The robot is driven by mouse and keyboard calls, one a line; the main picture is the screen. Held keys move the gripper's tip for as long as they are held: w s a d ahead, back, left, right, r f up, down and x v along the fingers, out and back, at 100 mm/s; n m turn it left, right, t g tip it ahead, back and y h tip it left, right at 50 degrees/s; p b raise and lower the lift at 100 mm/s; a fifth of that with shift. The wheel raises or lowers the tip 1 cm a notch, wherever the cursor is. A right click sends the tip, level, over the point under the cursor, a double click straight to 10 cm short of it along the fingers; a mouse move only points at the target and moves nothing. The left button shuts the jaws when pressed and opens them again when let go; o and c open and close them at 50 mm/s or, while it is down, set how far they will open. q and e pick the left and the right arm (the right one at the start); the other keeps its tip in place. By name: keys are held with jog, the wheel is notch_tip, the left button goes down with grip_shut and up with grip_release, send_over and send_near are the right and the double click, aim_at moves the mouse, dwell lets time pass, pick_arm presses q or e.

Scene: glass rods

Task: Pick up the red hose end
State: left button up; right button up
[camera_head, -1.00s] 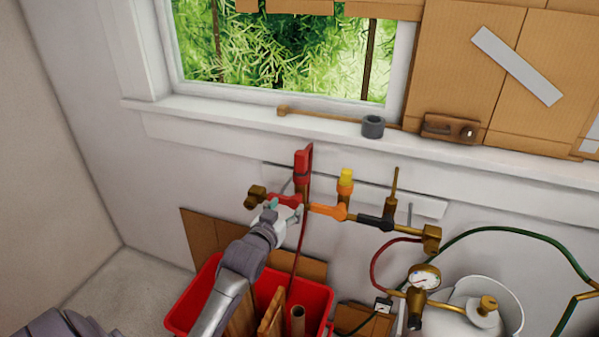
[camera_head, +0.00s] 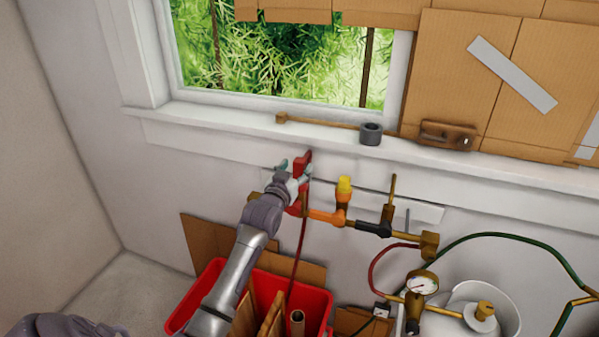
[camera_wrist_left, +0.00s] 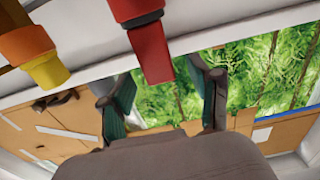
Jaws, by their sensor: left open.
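The red hose end (camera_head: 302,165) stands upright on the pipe manifold below the window sill. A thin red hose (camera_head: 299,245) hangs beneath it. My left gripper (camera_head: 294,168) is open at the hose end, with its fingers near the red part and its hand covering the fitting's lower left side. In the left wrist view the red piece (camera_wrist_left: 150,52) reaches toward the gap between the open fingers of my left gripper (camera_wrist_left: 165,92). Nothing is gripped; whether a finger touches it I cannot tell. My right gripper is not in view.
An orange valve with a yellow cap (camera_head: 343,190) sits just right on the manifold. A red bin (camera_head: 318,298) with wood pieces stands below. A gauge (camera_head: 422,283) and white tank are at right.

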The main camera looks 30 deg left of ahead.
aim_at(298, 166)
pick_arm(q)
jog(key=shift+x, duration=1.6)
jog(key=shift+d, duration=0.1)
grip_shut()
